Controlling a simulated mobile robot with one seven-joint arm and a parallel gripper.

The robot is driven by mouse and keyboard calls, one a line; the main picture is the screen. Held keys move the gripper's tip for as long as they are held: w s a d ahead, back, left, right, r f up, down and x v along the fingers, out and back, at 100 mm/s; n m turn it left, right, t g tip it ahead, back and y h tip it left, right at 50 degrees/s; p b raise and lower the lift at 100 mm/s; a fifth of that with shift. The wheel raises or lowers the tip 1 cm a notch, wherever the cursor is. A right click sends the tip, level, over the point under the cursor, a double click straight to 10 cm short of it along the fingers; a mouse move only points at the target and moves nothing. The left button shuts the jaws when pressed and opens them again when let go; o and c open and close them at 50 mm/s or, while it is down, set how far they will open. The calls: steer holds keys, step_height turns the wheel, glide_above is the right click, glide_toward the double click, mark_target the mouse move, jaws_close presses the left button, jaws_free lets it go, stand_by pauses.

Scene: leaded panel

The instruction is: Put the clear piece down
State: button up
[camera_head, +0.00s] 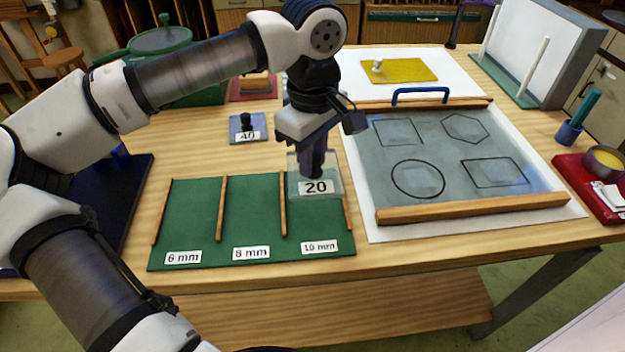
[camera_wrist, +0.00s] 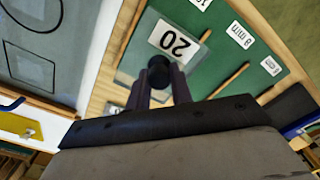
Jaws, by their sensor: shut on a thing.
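The clear piece (camera_head: 297,178) is a see-through square plate with a dark knob and a white label reading 20. My gripper (camera_head: 313,170) points down and is shut on its knob. In the wrist view the fingers (camera_wrist: 160,85) close around the round black knob, with the label (camera_wrist: 175,42) upside down beyond it. The piece is over the back right of the green board (camera_head: 195,225), at the 10 mm lane, overlapping its right wooden strip. I cannot tell whether it touches the board. The board's lanes are labelled 6 mm, 8 mm and 10 mm.
A plate labelled 40 (camera_head: 238,130) sits behind the board. To the right is a grey panel (camera_head: 445,160) with outlined shapes, wooden bars (camera_head: 470,208) and a blue handle (camera_head: 420,91). A yellow sheet (camera_head: 415,72) lies behind it. The 6 mm and 8 mm lanes look empty.

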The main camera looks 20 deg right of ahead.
steer(key=shift+f+p, duration=0.4)
steer(key=shift+f, duration=3)
steer(key=shift+f, duration=0.15)
steer(key=o, duration=0.8)
steer(key=shift+o, duration=0.2)
step_height(320, 180, up, 12)
steer(key=shift+r+b, duration=0.2)
steer(key=shift+b, duration=0.85)
